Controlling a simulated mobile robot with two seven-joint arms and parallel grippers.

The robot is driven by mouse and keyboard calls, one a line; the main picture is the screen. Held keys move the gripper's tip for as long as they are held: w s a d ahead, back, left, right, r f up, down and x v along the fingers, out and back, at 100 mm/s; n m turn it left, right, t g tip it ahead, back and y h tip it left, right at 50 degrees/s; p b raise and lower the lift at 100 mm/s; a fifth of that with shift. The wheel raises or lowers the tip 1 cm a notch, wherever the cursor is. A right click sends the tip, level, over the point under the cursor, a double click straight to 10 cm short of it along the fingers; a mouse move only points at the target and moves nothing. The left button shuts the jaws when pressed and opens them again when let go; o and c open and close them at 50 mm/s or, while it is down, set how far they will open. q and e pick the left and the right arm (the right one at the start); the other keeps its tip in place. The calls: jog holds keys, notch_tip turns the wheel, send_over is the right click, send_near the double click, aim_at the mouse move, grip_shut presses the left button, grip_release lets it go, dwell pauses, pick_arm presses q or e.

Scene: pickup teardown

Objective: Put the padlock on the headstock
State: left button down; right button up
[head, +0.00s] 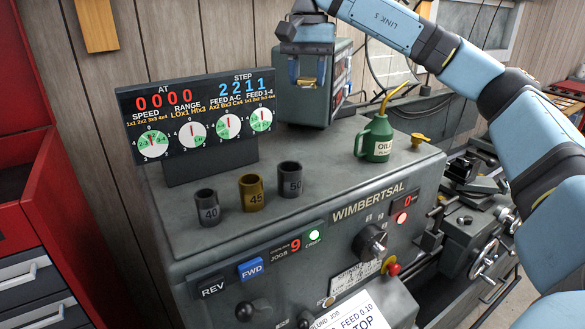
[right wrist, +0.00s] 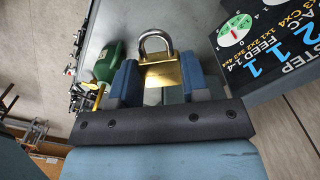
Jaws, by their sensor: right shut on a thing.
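The brass padlock with its steel shackle (right wrist: 160,74) is between the two blue fingers of my right gripper (right wrist: 161,82), which is shut on it. In the head view my right gripper (head: 307,70) reaches in from the upper right and hangs above the back of the headstock, in front of a grey-green box. The padlock shows there only as a small brass patch (head: 307,81). The headstock (head: 325,190) is the grey lathe housing with a flat top. The padlock appears held above that top, apart from it. My left gripper is not in view.
On the headstock stand sockets marked 40 (head: 207,208), 45 (head: 251,193) and 50 (head: 290,180), a green oil can (head: 376,138) and a display panel (head: 200,112). The grey-green box (head: 339,85) is at the back. The top's middle is clear.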

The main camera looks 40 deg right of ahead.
jog(key=shift+w+d, duration=0.1)
jog(key=shift+w, duration=0.05)
jog(key=shift+f, duration=0.25)
jog(key=b, duration=0.3)
send_over(305, 174)
notch_tip(305, 174, down, 15)
jog(key=shift+d+r, duration=0.1)
jog(key=shift+f, duration=2.35)
jog(key=o, duration=1)
jog(key=shift+c, duration=0.2)
